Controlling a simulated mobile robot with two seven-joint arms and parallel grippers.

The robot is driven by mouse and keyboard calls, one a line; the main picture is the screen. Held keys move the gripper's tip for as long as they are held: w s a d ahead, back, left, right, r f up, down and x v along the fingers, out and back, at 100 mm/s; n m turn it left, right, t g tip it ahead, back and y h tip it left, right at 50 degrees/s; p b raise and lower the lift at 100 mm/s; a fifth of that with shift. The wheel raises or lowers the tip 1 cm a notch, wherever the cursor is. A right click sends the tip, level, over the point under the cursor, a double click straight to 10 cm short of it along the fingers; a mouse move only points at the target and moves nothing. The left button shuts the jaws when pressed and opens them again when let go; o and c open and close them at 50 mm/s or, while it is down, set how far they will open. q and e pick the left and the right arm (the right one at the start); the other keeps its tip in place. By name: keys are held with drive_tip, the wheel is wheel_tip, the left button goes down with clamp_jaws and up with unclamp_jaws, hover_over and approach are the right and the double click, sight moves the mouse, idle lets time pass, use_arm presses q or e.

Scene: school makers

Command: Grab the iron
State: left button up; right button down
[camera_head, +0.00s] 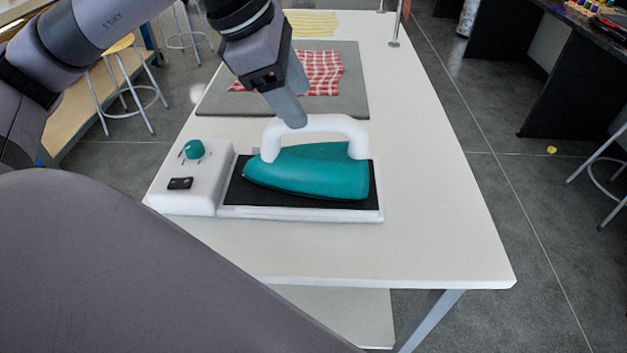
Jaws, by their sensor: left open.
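A teal iron (318,173) with a white arched handle lies flat on the black pad of a white base (300,213) on the table. The base's control box, with a teal knob (194,149) and a black switch, is at its left. My left gripper (292,108) reaches down from the upper left, its fingertips at the left part of the handle's top. It is open; one finger hides most of the other. I cannot tell whether the fingers touch the handle or stand around it. My right gripper is not in view.
The white table (430,190) is clear right of the iron and in front of it. Behind lie a grey mat (354,75) with a red checked cloth (322,73) and a yellow striped cloth (312,22). Stools (125,85) stand at the left.

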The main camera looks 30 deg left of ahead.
sight(312, 130)
use_arm(q)
drive_tip(key=x, duration=0.8)
drive_tip(key=shift+a+f, duration=0.1)
drive_tip(key=shift+a, duration=0.25)
clamp_jaws()
